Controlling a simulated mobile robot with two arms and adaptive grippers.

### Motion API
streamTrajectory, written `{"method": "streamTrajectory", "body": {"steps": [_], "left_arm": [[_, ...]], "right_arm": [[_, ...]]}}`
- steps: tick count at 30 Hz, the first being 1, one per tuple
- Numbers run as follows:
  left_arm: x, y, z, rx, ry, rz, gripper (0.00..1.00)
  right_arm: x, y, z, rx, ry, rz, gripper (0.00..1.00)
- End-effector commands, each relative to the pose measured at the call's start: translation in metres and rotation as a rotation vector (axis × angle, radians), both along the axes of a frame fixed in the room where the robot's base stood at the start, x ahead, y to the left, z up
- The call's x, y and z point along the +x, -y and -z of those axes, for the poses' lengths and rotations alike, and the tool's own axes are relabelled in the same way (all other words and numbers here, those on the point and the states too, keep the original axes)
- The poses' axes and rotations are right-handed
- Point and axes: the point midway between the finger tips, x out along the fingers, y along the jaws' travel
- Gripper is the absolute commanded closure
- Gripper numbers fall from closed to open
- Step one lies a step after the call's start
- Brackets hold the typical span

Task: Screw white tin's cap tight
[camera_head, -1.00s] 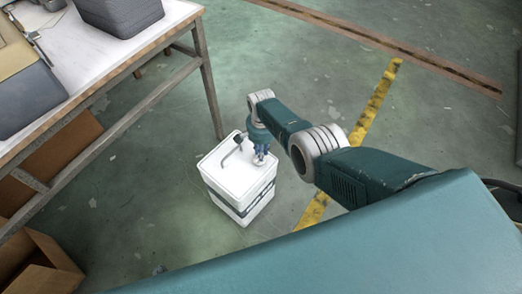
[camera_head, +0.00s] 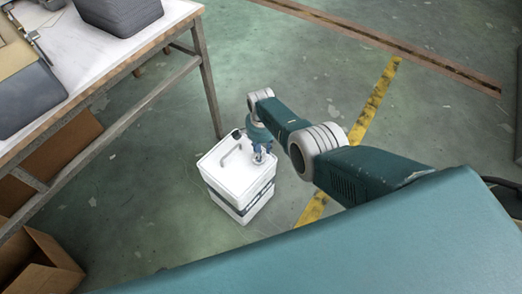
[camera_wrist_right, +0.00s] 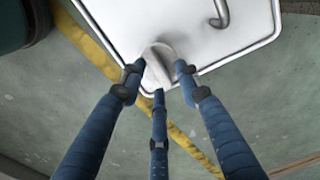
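The white tin (camera_head: 233,170) stands upright on the green floor, with dark bands around its side and a bent carrying handle (camera_head: 231,154) on top. Its cap (camera_wrist_right: 159,62) is a pale round piece near one corner of the top, seen in the right wrist view. My right gripper (camera_wrist_right: 158,78) reaches down from above, its three blue fingers closed around the cap with their tips at its sides. In the head view the right gripper (camera_head: 261,153) hides the cap. My left gripper is not in view.
A worktable (camera_head: 105,57) with a grey bin (camera_head: 119,14) stands at the upper left, its leg close behind the tin. An open cardboard box (camera_head: 40,265) sits at the lower left. Yellow tape (camera_head: 372,110) marks the floor, which is clear around the tin's right.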

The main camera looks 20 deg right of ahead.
Motion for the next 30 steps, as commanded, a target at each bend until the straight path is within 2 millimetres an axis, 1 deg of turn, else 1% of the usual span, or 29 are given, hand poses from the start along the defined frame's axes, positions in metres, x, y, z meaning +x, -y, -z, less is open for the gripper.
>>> {"method": "streamTrajectory", "body": {"steps": [10, 14, 17, 20, 30], "left_arm": [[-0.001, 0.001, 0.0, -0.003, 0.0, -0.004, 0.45], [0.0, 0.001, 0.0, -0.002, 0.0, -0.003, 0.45], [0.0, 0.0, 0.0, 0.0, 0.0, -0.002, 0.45], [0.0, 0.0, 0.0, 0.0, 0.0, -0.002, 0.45], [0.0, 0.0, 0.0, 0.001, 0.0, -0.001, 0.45]], "right_arm": [[-0.001, 0.0, -0.001, -0.001, -0.002, -0.002, 0.64], [0.001, 0.0, -0.007, -0.001, 0.001, -0.002, 0.64], [0.001, 0.0, -0.015, -0.001, 0.003, -0.002, 0.64], [0.0, 0.0, -0.027, 0.0, 0.004, -0.001, 0.64], [0.0, 0.0, -0.094, 0.0, 0.002, -0.002, 0.64]]}}
